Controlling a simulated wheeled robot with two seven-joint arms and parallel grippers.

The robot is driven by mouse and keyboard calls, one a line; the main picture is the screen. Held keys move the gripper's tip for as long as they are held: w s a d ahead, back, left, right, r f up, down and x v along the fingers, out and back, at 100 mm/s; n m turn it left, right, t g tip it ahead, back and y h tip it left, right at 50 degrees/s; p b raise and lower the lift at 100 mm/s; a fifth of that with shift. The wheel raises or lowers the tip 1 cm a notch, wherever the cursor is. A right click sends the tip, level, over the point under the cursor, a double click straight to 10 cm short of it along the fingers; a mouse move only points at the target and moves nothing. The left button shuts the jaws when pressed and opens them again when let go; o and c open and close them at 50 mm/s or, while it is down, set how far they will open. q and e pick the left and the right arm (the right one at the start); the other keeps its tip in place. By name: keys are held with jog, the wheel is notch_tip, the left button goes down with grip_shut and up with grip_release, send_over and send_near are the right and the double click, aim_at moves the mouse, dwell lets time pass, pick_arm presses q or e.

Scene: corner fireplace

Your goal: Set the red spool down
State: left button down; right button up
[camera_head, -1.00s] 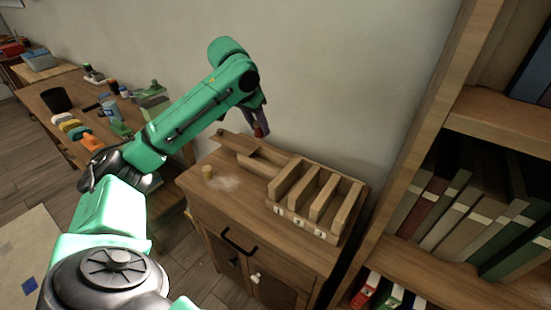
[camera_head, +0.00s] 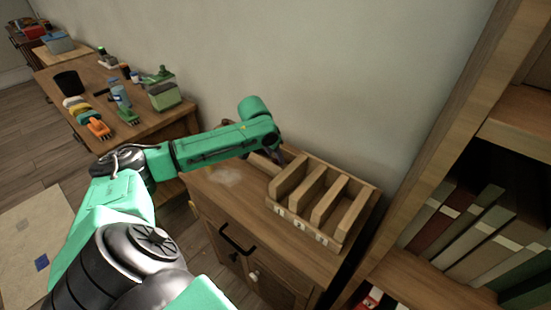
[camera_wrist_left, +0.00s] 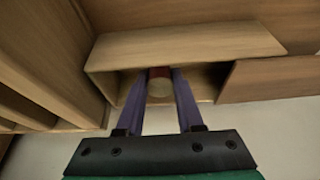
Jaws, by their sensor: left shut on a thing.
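My left gripper (camera_head: 281,157) is low at the back of the cabinet top, beside the left end of the wooden slotted rack (camera_head: 330,238). In the left wrist view its two purple fingers (camera_wrist_left: 159,80) are shut on the red spool (camera_wrist_left: 159,72). The spool shows a red band and a pale round end between the fingers. It is at the opening of a wooden compartment (camera_wrist_left: 180,50); I cannot tell whether it touches the wood. In the head view the spool is hidden. My right gripper is not in view.
The rack stands on a wooden cabinet (camera_head: 222,200) against the wall. The cabinet top's front left is bare. A bookshelf (camera_head: 425,180) rises close on the right. A cluttered workbench (camera_head: 135,128) with a black cup (camera_head: 69,82) stands at the left.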

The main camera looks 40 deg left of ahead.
pick_arm(q)
jog(key=shift+f, duration=0.5)
jog(key=shift+w, duration=0.1)
jog(key=c, duration=0.5)
grip_release()
jog(key=shift+c, duration=0.2)
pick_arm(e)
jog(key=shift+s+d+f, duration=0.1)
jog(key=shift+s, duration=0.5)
pick_arm(q)
jog(key=shift+r, duration=0.1)
jog(key=v, duration=1.1)
jog(key=shift+r, duration=0.4)
